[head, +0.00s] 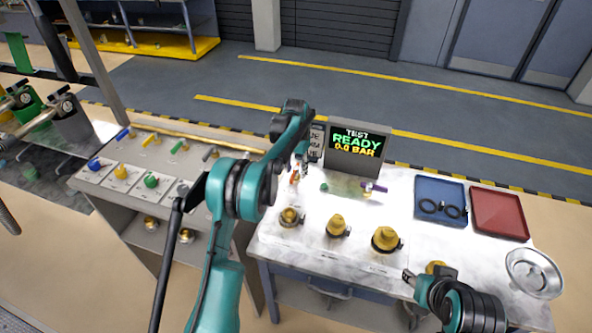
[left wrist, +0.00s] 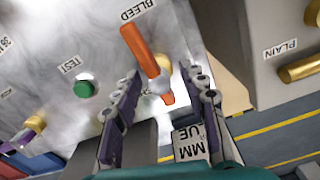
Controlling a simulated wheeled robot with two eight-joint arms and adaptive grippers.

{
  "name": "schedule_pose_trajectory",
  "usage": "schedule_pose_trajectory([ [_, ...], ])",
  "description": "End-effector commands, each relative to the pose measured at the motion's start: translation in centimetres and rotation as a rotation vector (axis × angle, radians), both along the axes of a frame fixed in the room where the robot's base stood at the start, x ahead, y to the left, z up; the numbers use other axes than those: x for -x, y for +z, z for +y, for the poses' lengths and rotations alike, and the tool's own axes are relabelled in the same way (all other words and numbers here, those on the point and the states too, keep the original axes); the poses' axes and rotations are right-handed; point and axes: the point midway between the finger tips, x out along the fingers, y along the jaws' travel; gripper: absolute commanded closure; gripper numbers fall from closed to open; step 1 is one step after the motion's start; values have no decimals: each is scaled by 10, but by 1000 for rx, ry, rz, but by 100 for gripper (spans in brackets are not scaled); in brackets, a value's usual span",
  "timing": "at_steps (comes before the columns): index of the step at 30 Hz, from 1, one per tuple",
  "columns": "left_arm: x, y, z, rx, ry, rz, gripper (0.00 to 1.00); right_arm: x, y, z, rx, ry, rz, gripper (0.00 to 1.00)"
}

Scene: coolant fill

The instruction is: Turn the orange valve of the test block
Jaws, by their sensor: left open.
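The orange valve (left wrist: 141,50) is a bar handle beside the BLEED label on the test block (left wrist: 60,35). It also shows small in the head view (head: 295,177), just below my left gripper (head: 302,158). In the left wrist view my left gripper (left wrist: 162,80) is open. Its two purple-grey fingers stand either side of the handle's lower part, and I cannot tell whether they touch it. A whitish hub and a short orange end show between the fingers. My right gripper (head: 420,280) is low at the right; its jaws are unclear.
The display (head: 356,145) reads TEST, READY, 0.0 BAR. A green TEST button (left wrist: 84,89) and a purple-handled part (head: 374,187) are nearby. Several brass fittings (head: 337,226) stand in front. A blue tray (head: 428,190), red tray (head: 500,213) and round dish (head: 533,273) lie right.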

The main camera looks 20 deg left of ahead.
Motion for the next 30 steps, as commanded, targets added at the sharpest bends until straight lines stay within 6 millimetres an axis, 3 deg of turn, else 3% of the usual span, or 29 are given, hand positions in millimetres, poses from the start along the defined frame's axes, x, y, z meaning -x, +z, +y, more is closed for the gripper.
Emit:
schedule_pose_trajectory([
  [15,0,99,0,0,0,0,58,0,0,0,0,0,0,60],
  [21,0,114,0,0,0,0,58,0,0,0,0,0,0,60],
  [30,0,115,0,0,0,0,58,0,0,0,0,0,0,60],
])
